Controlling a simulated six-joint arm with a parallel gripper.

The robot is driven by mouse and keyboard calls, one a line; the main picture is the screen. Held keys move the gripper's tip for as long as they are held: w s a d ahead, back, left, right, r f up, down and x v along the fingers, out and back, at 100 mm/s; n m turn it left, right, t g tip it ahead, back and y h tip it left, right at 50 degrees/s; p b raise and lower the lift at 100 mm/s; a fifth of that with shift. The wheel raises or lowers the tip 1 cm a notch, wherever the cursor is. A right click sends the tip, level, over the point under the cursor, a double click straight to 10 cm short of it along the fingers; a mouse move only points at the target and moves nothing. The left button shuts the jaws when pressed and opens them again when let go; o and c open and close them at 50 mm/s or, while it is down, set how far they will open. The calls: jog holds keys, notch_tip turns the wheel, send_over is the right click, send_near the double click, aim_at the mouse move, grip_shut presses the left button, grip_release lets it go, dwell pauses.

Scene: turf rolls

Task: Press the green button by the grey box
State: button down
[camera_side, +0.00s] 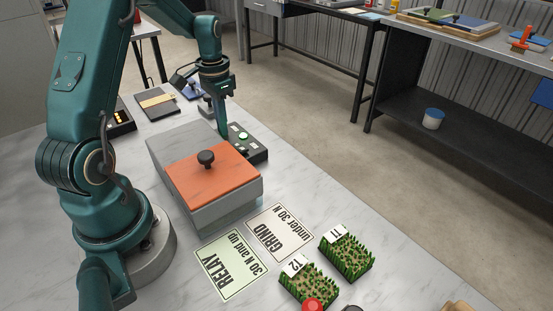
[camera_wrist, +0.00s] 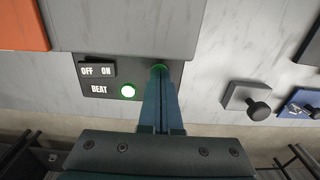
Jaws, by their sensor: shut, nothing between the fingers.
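The grey box (camera_side: 222,213) with an orange lid (camera_side: 209,172) and black knob stands mid-table. A black control panel (camera_side: 257,156) lies against its far side. In the wrist view the panel (camera_wrist: 108,72) has an OFF/ON switch (camera_wrist: 96,70) and a lit green lamp (camera_wrist: 128,91) beside the word BEAT. The green button (camera_wrist: 159,67) shows as a green rim at my fingertips, mostly hidden by them. My gripper (camera_side: 222,132) is shut and empty, pointing down at the panel. I cannot tell whether the fingertips touch the button or whether it is pressed down.
RELAY (camera_side: 230,265) and GRIND (camera_side: 280,233) cards lie in front of the box. Turf pieces T2 (camera_side: 309,285) and T1 (camera_side: 346,256) stand beside them. In the wrist view, a knobbed grey block (camera_wrist: 240,97) and a blue item (camera_wrist: 302,104) lie right of the panel.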

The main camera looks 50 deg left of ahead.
jog(key=shift+s+d+f, duration=0.1)
jog(key=shift+s+f, duration=0.05)
jog(key=shift+f, duration=0.2)
notch_tip(320, 180, up, 15)
jog(key=shift+f, duration=0.15)
dwell(0.5)
jog(key=s+d+r+m+t, duration=0.1)
jog(key=s+d+r, duration=0.15)
jog(key=d, duration=0.45)
jog(key=s+d+r+m+t, duration=0.1)
jog(key=d+r+m+t, duration=0.1)
jog(key=d+r, duration=0.35)
jog(key=s+d+f, duration=0.2)
jog(key=f, duration=0.1)
jog(key=s+d+f+n+t, duration=0.1)
jog(key=s+d+f, duration=0.2)
jog(key=s+d+f+n+t, duration=0.1)
jog(key=s+d+f, duration=0.1)
jog(key=s+f, duration=0.1)
jog(key=shift+s+d+f, duration=0.1)
jog(key=shift+d+f, duration=0.2)
jog(key=shift+d, duration=0.1)
jog(key=shift+w+r+n, duration=0.15)
jog(key=shift+w+n, duration=0.1)
jog(key=shift+n, duration=0.25)
